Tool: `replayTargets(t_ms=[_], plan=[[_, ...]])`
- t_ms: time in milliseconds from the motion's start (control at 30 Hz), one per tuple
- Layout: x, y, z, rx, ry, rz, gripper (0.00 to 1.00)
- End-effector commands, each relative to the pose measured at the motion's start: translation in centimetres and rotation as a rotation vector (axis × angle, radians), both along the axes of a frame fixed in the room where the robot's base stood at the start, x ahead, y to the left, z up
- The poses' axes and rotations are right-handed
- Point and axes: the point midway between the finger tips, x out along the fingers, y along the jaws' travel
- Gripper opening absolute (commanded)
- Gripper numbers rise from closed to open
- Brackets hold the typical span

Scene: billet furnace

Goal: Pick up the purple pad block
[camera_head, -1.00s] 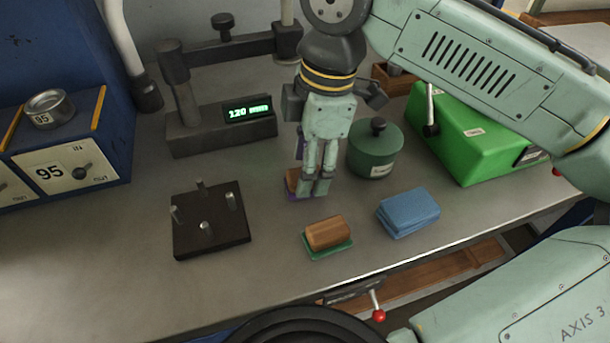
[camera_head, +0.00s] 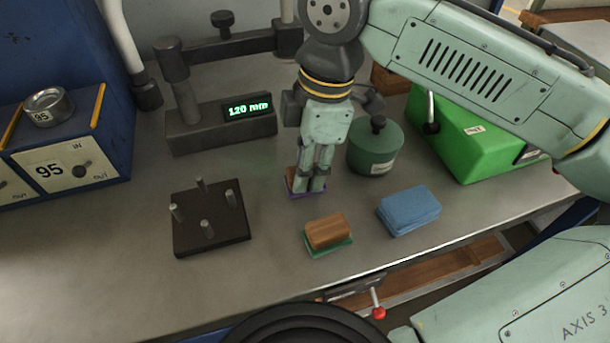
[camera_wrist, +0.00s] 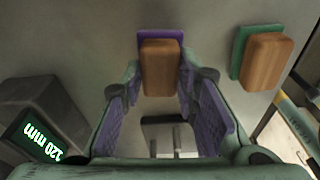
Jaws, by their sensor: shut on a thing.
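The purple pad block, a brown wooden block on a purple pad (camera_head: 292,192), is on the grey bench in the head view, partly hidden behind my fingers. In the wrist view its brown wood (camera_wrist: 160,68) and purple edge show between the fingertips. My gripper (camera_head: 308,184) points down over it, fingers closed on its sides. In the wrist view my gripper (camera_wrist: 162,76) shows purple finger linings on both sides of the block. I see no clear gap between block and bench.
A wooden block on a green pad (camera_head: 327,232) and a blue block (camera_head: 409,210) lie nearby. A dark pegged plate (camera_head: 211,226) is at left. A green lidded pot (camera_head: 375,148) stands close behind right, and a gauge with display (camera_head: 222,122) behind left.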

Motion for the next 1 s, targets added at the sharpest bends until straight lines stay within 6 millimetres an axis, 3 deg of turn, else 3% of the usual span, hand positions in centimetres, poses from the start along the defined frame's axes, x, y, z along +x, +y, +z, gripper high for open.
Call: replayTargets(t_ms=[133,467,767,1000], plan=[[0.0,0.0,0.0,0.000,0.000,0.000,0.00],[0.0,0.0,0.2,0.001,-0.001,0.000,0.00],[0.1,0.1,3.3,0.004,-0.003,0.003,0.00],[-4.9,-0.4,3.8,0.003,-0.003,0.002,0.00]])
